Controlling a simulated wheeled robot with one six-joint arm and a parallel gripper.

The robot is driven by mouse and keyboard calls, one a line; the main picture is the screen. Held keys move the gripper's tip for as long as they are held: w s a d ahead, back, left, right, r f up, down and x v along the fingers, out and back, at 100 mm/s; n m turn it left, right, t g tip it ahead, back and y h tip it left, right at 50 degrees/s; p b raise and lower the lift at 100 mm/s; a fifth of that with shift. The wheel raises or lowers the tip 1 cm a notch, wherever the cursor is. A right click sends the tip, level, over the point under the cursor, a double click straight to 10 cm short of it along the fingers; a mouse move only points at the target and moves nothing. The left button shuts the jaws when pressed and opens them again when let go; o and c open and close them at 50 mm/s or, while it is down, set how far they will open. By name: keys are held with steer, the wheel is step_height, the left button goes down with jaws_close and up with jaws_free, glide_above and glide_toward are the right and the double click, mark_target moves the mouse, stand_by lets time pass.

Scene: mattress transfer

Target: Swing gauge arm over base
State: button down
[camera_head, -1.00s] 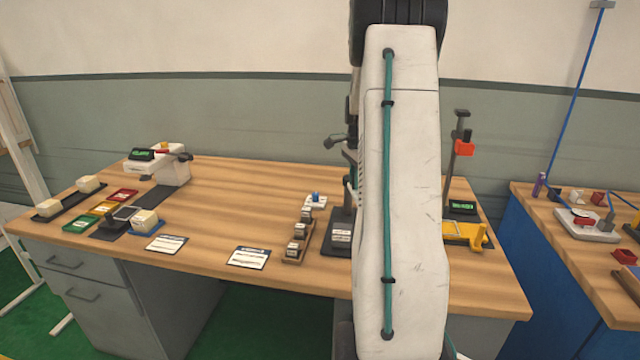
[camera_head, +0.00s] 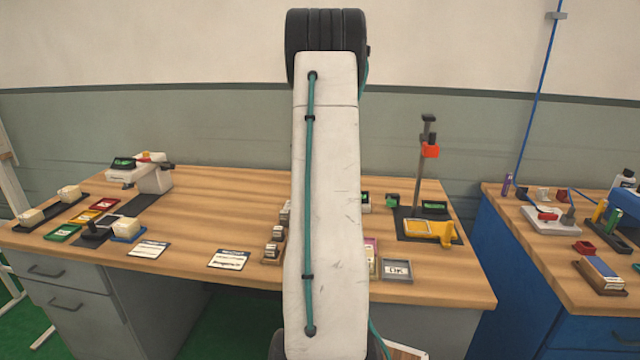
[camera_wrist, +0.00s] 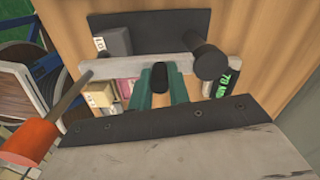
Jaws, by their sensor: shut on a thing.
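My gripper (camera_wrist: 158,80) shows at close range in the wrist view, its green fingers shut on a black knob (camera_wrist: 158,74) of the grey gauge arm (camera_wrist: 125,68). The arm runs sideways to a black round post (camera_wrist: 205,62) at its right. A thin rod with an orange cylinder (camera_wrist: 30,142) rises at its left end. Behind the arm is the black base plate (camera_wrist: 165,22), with a grey labelled block (camera_wrist: 112,40) on its left part. In the head view my own arm hides the gripper and this gauge.
A green display (camera_wrist: 228,85) stands right of the post. Another stand with a red block (camera_head: 430,151) and a yellow fixture (camera_head: 430,232) stands at the table's right. Small trays (camera_head: 396,270) lie right of my arm. The middle-left tabletop (camera_head: 220,205) is clear.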

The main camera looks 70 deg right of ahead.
steer(key=shift+w, duration=0.1)
steer(key=c, duration=1.3)
jaws_free()
step_height(320, 180, up, 8)
steer(key=shift+f, duration=0.1)
